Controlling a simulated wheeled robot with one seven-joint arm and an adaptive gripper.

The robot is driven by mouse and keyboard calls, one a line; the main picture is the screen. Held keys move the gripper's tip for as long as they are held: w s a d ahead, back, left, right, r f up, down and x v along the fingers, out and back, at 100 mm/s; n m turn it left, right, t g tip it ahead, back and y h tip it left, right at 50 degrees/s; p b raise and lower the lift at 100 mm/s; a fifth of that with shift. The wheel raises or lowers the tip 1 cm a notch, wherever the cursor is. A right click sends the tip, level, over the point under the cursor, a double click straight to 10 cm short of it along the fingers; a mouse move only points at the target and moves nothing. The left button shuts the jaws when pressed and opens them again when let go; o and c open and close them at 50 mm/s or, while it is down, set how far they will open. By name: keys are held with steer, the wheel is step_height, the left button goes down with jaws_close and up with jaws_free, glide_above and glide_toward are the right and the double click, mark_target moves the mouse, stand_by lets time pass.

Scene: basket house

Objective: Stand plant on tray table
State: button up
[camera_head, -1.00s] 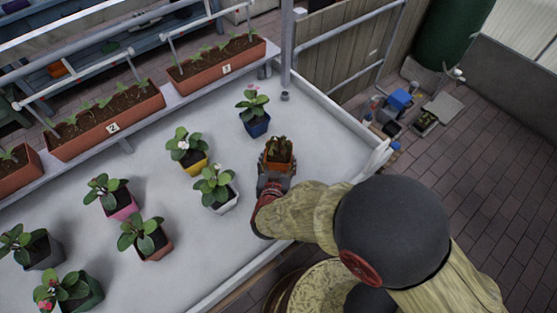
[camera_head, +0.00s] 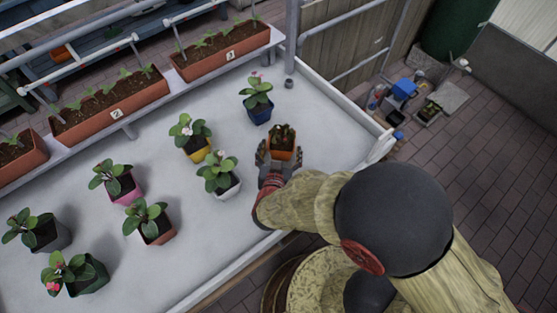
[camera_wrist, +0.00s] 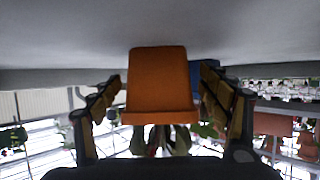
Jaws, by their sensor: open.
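The plant is in an orange pot (camera_head: 281,154) with small dark green and reddish leaves. It stands upright on the white tray table (camera_head: 325,135), near its right end. My gripper (camera_head: 280,155) is open around the pot, coming from the table's front edge. In the wrist view, which is upside down, the pot (camera_wrist: 158,82) sits between the two spread finger pads, with a gap on each side. The pot's far side is hidden.
A blue-potted plant (camera_head: 259,110) stands just behind, and a white-potted plant (camera_head: 222,178) to the left. Several other potted plants fill the left half. Long planters (camera_head: 222,54) line the back ledge. The tabletop to the right of the pot is clear.

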steer(key=p+v, duration=0.3)
steer(key=v, duration=0.5)
steer(key=shift+s+a+r+p, duration=0.1)
steer(key=shift+s+r+p, duration=0.15)
steer(key=shift+p, duration=0.05)
steer(key=shift+p+v, duration=0.3)
steer(key=shift+v, duration=0.7)
steer(key=shift+f, duration=0.1)
steer(key=w+a+r+g+y, duration=0.2)
steer(key=w+a+r+y, duration=0.1)
steer(key=w+a+r, duration=0.25)
step_height(320, 180, up, 14)
steer(key=d+n+g+y, duration=0.2)
steer(key=y, duration=0.2)
steer(key=s+d+r+g+h, duration=0.1)
steer(key=s+d+r+h, duration=0.1)
steer(key=s+d, duration=0.5)
steer(key=s+d+r+g+h, duration=0.2)
steer(key=s+d+r, duration=0.3)
steer(key=d, duration=0.8)
steer(key=s, duration=0.2)
steer(key=shift+s+r+g, duration=0.25)
steer(key=shift+s+g, duration=0.05)
steer(key=shift+s, duration=0.1)
